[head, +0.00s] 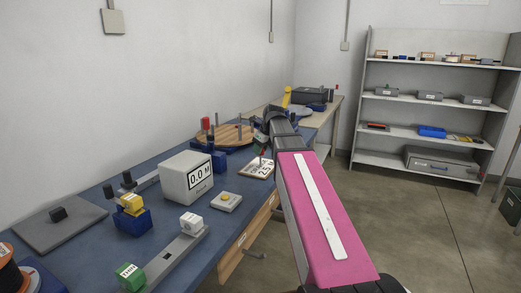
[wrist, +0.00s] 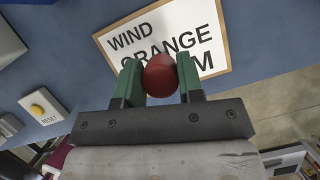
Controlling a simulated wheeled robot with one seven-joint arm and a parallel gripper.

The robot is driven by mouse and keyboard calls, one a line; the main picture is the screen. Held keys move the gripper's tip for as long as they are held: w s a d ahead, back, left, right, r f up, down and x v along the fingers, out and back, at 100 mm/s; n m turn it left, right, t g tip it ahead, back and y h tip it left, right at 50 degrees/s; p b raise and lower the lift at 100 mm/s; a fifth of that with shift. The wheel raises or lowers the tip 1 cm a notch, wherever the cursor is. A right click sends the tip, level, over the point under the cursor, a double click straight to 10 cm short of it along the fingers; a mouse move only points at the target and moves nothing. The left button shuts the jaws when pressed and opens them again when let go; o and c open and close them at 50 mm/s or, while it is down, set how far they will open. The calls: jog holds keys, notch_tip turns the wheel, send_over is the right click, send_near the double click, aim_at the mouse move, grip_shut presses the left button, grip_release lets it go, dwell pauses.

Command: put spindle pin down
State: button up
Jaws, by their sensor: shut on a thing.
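The spindle pin (wrist: 160,78) shows in the wrist view as a round dark red head. My gripper (wrist: 159,70) has its two green fingers on either side of the head and is shut on it. The pin's shaft is hidden below the head. The gripper is over a framed card (wrist: 205,20) that reads "WIND", "ORANGE" and a partly covered line. The card (head: 257,168) also lies near the bench's front edge in the head view. I cannot tell how far the pin is above it.
A white meter box (head: 187,178) reading 0.0 M and a yellow reset button (head: 227,199) stand left of the card. A round wooden turntable (head: 228,135) with upright pegs is behind. The blue bench (head: 200,250) has bare room in front of the meter.

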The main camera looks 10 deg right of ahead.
jog(key=shift+f, duration=0.1)
jog(key=o, duration=1)
jog(key=v, duration=1.2)
